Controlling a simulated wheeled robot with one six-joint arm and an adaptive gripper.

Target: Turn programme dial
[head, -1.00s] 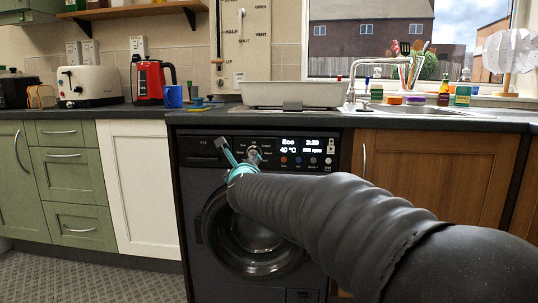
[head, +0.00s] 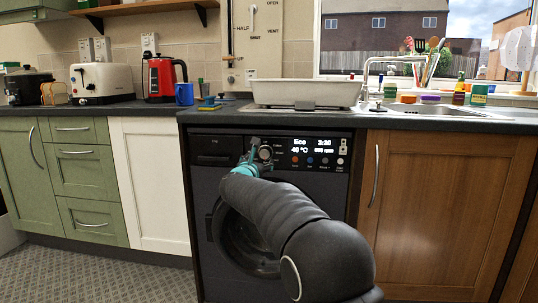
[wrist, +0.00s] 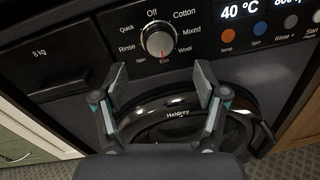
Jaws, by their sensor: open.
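The programme dial (wrist: 158,40) is a round silver knob on the dark washing machine's control panel. Its red mark points down at Eco. Labels such as Off, Cotton, Mixed, Wool, Quick and Rinse ring it. In the head view the dial (head: 265,153) shows just right of my gripper (head: 250,158). I cannot tell whether a finger touches the panel.
A detergent drawer (wrist: 70,62) marked 8 kg is left of the dial. Several coloured buttons (wrist: 257,27) sit to the right. The round door (wrist: 180,108) lies below. A worktop (head: 230,115) overhangs the machine, with a pale basin (head: 305,92) on it.

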